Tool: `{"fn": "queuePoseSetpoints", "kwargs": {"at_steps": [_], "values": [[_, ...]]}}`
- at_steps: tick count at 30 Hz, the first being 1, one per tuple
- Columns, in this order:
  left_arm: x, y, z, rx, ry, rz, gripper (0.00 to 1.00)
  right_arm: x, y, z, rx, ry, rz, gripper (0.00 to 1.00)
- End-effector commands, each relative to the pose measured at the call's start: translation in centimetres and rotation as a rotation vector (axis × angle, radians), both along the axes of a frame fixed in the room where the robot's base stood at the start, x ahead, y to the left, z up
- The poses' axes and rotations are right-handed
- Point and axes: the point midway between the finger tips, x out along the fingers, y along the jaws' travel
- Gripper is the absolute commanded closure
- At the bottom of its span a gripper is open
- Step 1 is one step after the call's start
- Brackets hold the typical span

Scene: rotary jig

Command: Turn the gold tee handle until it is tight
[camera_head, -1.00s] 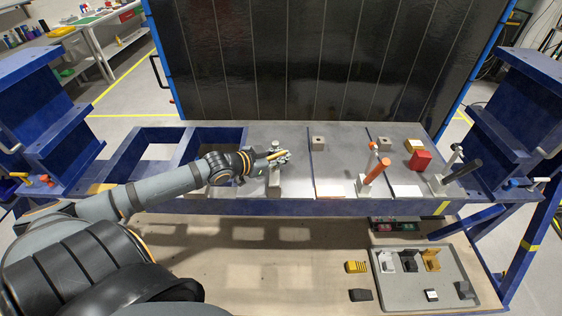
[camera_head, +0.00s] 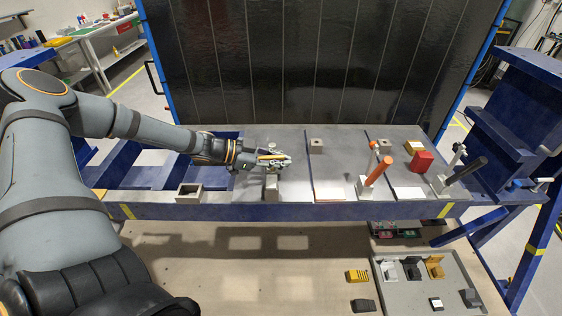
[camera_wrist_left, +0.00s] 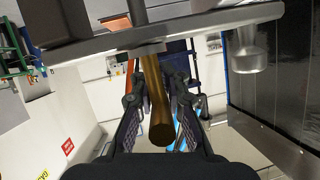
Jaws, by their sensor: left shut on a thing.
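The gold tee handle (camera_wrist_left: 158,118) shows in the left wrist view as a round bar between the two fingers of my left gripper (camera_wrist_left: 155,100), which is shut on it. In the head view, my left gripper (camera_head: 284,160) is at the clamp stand (camera_head: 271,187) on the left part of the bench. There the fingers hide most of the handle. In the wrist view, a grey metal arm (camera_wrist_left: 195,30) crosses just above the bar, with a dark post rising from it. My right gripper is not in view.
To the right stand a clamp with an orange handle (camera_head: 378,173), a clamp with a black handle (camera_head: 465,171) and a red block (camera_head: 421,161). A hollow grey block (camera_head: 189,193) sits near the front left edge. A dark panel (camera_head: 310,60) stands behind the bench.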

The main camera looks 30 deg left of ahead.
Motion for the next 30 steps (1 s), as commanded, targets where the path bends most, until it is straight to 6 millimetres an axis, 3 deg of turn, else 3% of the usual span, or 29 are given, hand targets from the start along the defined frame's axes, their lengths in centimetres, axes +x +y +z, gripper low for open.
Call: {"fn": "queuePoseSetpoints", "kwargs": {"at_steps": [17, 18, 23, 30], "values": [[0.13, 0.12, 0.35, 0.002, -0.003, -0.026, 1.0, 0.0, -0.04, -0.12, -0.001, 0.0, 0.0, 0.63], [0.13, 0.11, 0.36, 0.002, -0.003, -0.026, 0.84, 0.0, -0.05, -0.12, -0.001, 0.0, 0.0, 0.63], [0.06, 0.04, 0.27, 0.001, -0.001, -0.027, 0.63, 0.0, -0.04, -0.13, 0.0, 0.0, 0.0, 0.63], [-0.04, -0.01, 0.12, 0.001, 0.001, -0.028, 0.63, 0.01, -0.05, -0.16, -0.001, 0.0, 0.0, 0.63]]}}
